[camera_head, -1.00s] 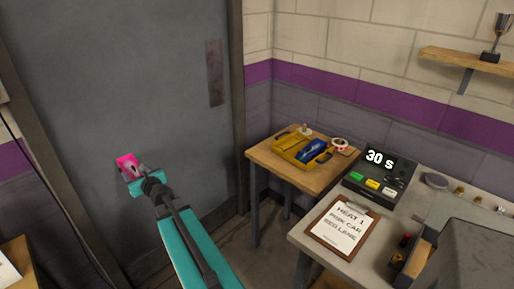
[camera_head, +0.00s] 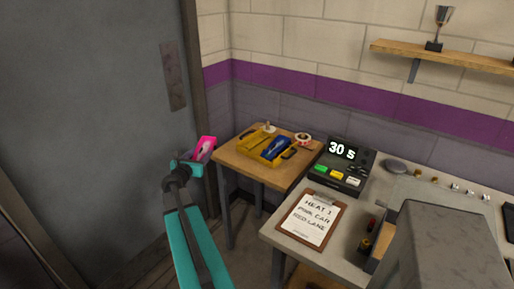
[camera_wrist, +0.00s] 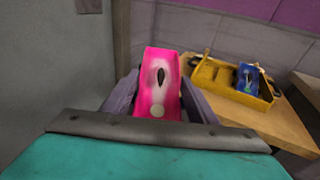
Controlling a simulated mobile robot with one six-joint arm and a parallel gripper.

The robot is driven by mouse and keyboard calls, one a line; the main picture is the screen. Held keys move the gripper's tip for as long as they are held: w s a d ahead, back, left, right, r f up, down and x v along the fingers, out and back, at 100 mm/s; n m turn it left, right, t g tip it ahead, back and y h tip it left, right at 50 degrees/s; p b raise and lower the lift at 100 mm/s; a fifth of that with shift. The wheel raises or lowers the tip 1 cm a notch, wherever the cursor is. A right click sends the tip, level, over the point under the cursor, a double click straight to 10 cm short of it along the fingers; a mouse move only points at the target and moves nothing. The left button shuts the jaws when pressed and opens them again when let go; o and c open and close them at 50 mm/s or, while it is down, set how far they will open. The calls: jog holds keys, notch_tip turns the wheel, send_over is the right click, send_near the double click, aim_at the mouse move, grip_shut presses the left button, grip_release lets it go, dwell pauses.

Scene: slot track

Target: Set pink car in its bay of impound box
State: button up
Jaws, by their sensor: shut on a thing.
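The pink car (camera_head: 206,148) has a white stripe and a dark cockpit. My gripper (camera_head: 196,158) is shut on it and holds it in the air, left of the small wooden table. In the wrist view the pink car (camera_wrist: 158,85) sits between the two fingers (camera_wrist: 160,102). The yellow impound box (camera_head: 254,147) stands on the small table, to the right of the gripper. A blue car (camera_head: 276,148) lies in its right part. In the wrist view the box (camera_wrist: 214,73) shows an empty-looking left part and the blue car (camera_wrist: 248,79) on the right.
The small wooden table (camera_head: 231,162) also holds a tape roll (camera_head: 303,138). A timer reading 30 s (camera_head: 343,152) and a clipboard (camera_head: 312,219) are on the grey bench to the right. A grey door (camera_head: 90,120) is at left.

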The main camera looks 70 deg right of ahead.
jog(key=s+d+m+g, duration=0.1)
jog(key=s+d+g, duration=0.1)
jog(key=s, duration=0.4)
jog(key=s+d+m+g, duration=0.2)
jog(key=s+d, duration=0.2)
jog(key=s, duration=0.3)
jog(key=s+d+m+g, duration=0.1)
jog(key=s+d+g, duration=0.1)
jog(key=s, duration=0.5)
jog(key=shift+d+f+m+g, duration=0.15)
jog(key=shift+d+f+g, duration=0.05)
jog(key=shift+d, duration=0.25)
jog(key=shift+d+f+m+g, duration=0.15)
jog(key=shift+d+f+g, duration=0.05)
jog(key=shift+d, duration=0.25)
jog(key=shift+w+d+f+p, duration=0.25)
jog(key=shift+w+d+p, duration=0.4)
jog(key=shift+d, duration=1.65)
jog(key=shift+w+d+f+p, duration=0.2)
jog(key=shift+w+d+p, duration=0.4)
jog(key=shift+d, duration=1.7)
jog(key=shift+w+d+f+p, duration=0.25)
jog(key=shift+w+d+p, duration=0.4)
jog(key=shift+d, duration=1.65)
jog(key=shift+d, duration=0.1)
